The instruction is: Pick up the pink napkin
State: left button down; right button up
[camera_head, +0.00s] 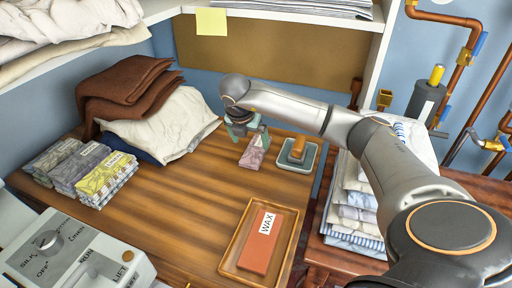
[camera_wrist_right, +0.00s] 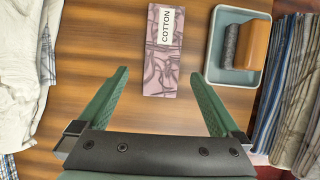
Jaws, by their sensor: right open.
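The pink napkin (camera_head: 252,158) is a small folded cloth with a dark pattern, lying on the wooden table just left of the grey tray. In the right wrist view the napkin (camera_wrist_right: 161,70) lies flat and bears a white COTTON label at its far end. My right gripper (camera_head: 250,138) is above the napkin, pointing down. In the wrist view its green fingers (camera_wrist_right: 160,78) are spread wide, one to each side of the napkin's near end, with nothing between them touching. My left gripper is not in view.
A grey tray (camera_head: 281,164) with a brown-and-dark block (camera_head: 298,149) stands close right of the napkin. Left are a rumpled white cloth (camera_head: 170,122) and several folded patterned napkins (camera_head: 104,178). A wax block (camera_head: 258,252) lies in front. A shelf (camera_head: 290,14) hangs overhead.

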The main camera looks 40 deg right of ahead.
aim_at(254, 153)
jog(key=x, duration=0.5)
jog(key=shift+s+a+f, duration=0.15)
jog(key=shift+s+f, duration=0.1)
jog(key=shift+s, duration=0.1)
jog(key=c, duration=1.3)
jog(key=shift+r, duration=0.2)
